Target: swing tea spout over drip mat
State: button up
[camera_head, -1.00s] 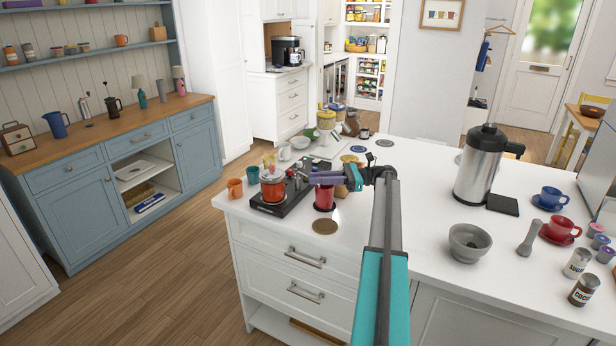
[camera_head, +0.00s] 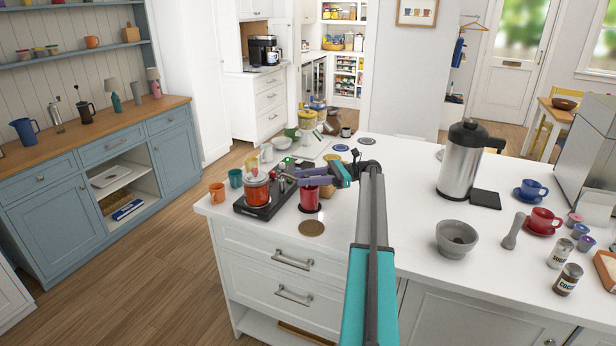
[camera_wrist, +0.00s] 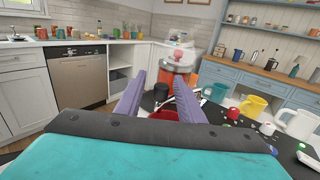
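The tea maker has a red-orange glass pot (camera_head: 257,188) on a black base (camera_head: 264,206) at the left end of the white island. A small metal fitting, which may be the spout, sits on its right side, partly hidden. A red canister (camera_head: 309,199) stands right of the base on a small dark round mat, which may be the drip mat. My gripper (camera_head: 297,177) is above the canister, with its purple fingers pointing left toward the fitting. In the wrist view my gripper (camera_wrist: 152,74) has its fingers apart. The red pot (camera_wrist: 180,62) shows beyond the tips. Contact is unclear.
A brown round coaster (camera_head: 311,228) lies in front of the canister. Orange (camera_head: 217,192) and teal (camera_head: 235,178) mugs stand left of the tea maker. A steel urn (camera_head: 463,160) and grey bowl (camera_head: 457,239) stand to the right.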

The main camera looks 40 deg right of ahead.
jog(key=shift+w+f, duration=0.1)
jog(key=shift+a, duration=0.1)
notch_tip(320, 180, up, 2)
jog(key=shift+b, duration=0.5)
jog(key=s+a+b, duration=0.1)
jog(key=s+a+r+b, duration=0.1)
jog(key=s, duration=0.1)
jog(key=s+a+b, duration=0.1)
jog(key=shift+s+r, duration=0.3)
jog(key=shift+r, duration=0.05)
jog(key=shift+s+a+b, duration=0.1)
jog(key=shift+b, duration=0.55)
jog(key=s+a+b, duration=0.1)
jog(key=s+b, duration=0.1)
jog(key=b, duration=0.6)
jog(key=s+a+b, duration=0.1)
jog(key=s+b, duration=0.1)
jog(key=b, duration=0.7)
jog(key=shift+a+r, duration=0.2)
jog(key=shift+a, duration=0.2)
